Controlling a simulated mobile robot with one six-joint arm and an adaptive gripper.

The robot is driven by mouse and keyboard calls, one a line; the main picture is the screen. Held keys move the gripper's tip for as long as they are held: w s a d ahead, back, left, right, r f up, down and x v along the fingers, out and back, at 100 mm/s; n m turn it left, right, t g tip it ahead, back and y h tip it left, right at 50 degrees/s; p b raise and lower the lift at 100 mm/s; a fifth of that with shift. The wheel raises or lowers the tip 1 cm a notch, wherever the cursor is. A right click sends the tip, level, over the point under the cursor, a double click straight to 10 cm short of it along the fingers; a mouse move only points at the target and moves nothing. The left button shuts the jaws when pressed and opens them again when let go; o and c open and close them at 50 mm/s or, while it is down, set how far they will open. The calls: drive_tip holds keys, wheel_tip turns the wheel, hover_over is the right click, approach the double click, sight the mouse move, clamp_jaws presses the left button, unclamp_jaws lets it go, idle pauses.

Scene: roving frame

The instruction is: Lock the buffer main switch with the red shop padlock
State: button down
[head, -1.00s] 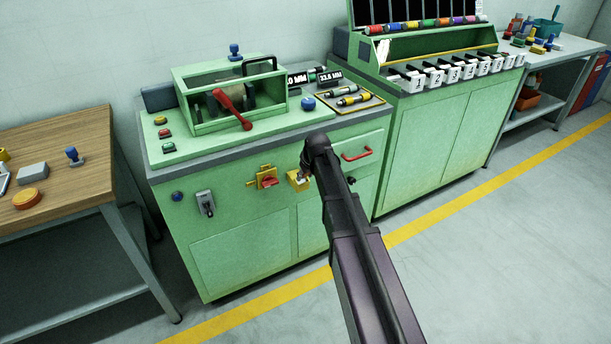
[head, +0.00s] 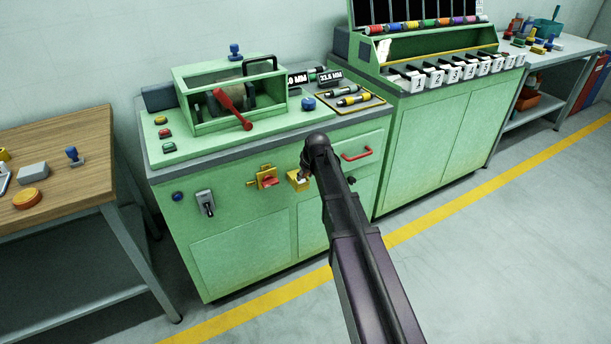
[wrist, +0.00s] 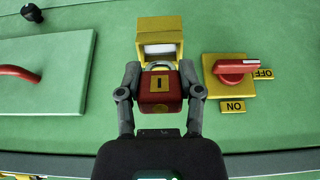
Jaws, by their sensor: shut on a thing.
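The red padlock (wrist: 160,105) has a yellow front label and a pale shackle pointing up in the wrist view. My gripper (wrist: 160,88) is shut on its body, one finger on each side. The shackle is at the lower edge of an open yellow box (wrist: 160,24) on the green cabinet front; I cannot tell whether they touch. The main switch (wrist: 232,67) is right of the padlock, a red handle on a yellow plate, its white-marked end toward the OFF label. In the head view the switch (head: 267,180) is left of the yellow box (head: 296,183); my arm mostly hides the gripper.
A red drawer handle (wrist: 18,72) and a black knob (wrist: 31,12) are left of the padlock in the wrist view. A grey lever switch (head: 205,202) is on the cabinet's left. A wooden bench (head: 80,150) stands left. The floor in front is clear.

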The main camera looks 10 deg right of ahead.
drive_tip(key=shift+b+x, duration=1.2)
drive_tip(key=shift+x, duration=0.1)
drive_tip(key=shift+c, duration=0.8)
unclamp_jaws()
drive_tip(key=shift+r, duration=0.15)
drive_tip(key=p+v, duration=0.7)
drive_tip(key=v, duration=0.1)
drive_tip(key=shift+p, duration=0.4)
drive_tip(key=shift+d+r, duration=0.1)
drive_tip(key=shift+s, duration=0.15)
idle(0.4)
